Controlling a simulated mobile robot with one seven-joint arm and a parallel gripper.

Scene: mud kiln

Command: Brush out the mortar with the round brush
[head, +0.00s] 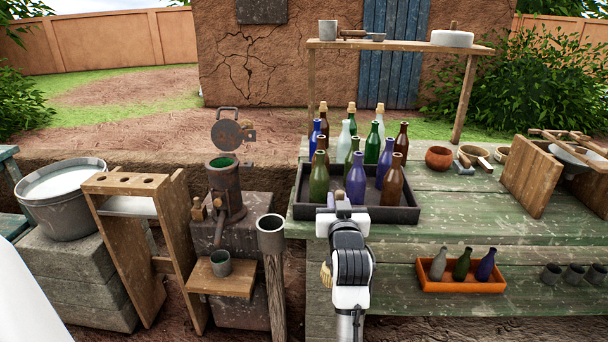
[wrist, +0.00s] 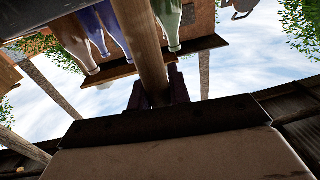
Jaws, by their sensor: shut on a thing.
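My gripper (wrist: 157,93) is shut on a round wooden shaft (wrist: 142,45), which crosses between the dark fingers in the wrist view. It looks like the handle of the round brush, but its far end is out of that view. In the head view my gripper is mostly hidden behind my wrist, at the table's front edge before the bottle tray. A small tan tuft (head: 325,276) shows left of my arm and may be the bristles.
A dark tray (head: 408,214) of several bottles stands close beyond my wrist. A wooden stand (head: 530,180) is at right. An orange tray (head: 430,284) sits on the lower shelf. The table's right front is clear.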

